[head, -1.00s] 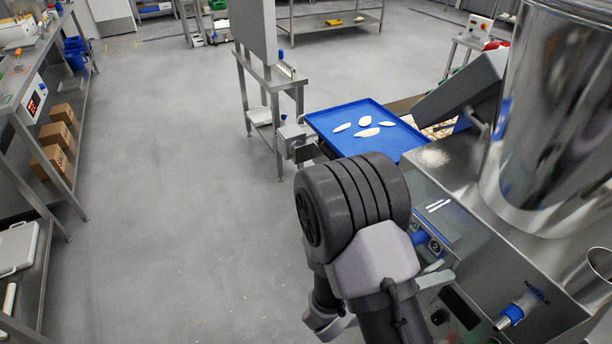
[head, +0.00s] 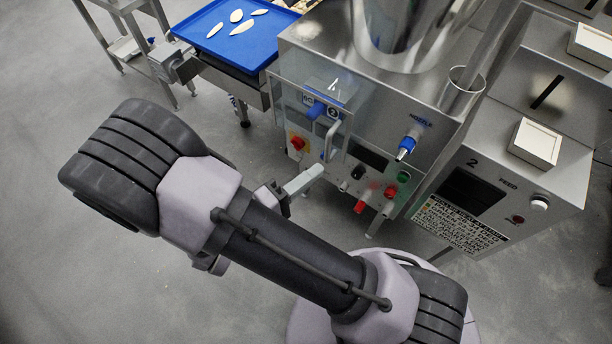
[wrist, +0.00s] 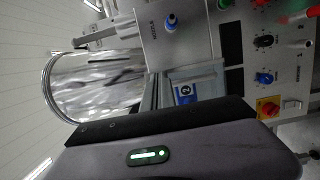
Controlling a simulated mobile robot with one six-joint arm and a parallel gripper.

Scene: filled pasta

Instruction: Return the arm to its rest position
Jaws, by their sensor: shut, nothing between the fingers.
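My arm stretches across the lower left and middle of the head view, bent at a dark ribbed joint. My gripper (head: 305,183) shows partly from behind the arm, in front of the filling machine (head: 330,75). Its light grey fingers are together and hold nothing. The rest of the gripper is hidden by the arm. In the wrist view a dark grey part of my own arm with a green light fills the bottom, and the machine's front panel (wrist: 240,55) lies beyond it, turned sideways.
A blue tray (head: 263,50) with several pale pasta pieces sits left of the machine. The machine's blue nozzle (head: 408,146), knobs and red handle (head: 360,206) stick out near my gripper. A feed unit (head: 490,190) stands to the right. Open floor (head: 60,260) lies at the left.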

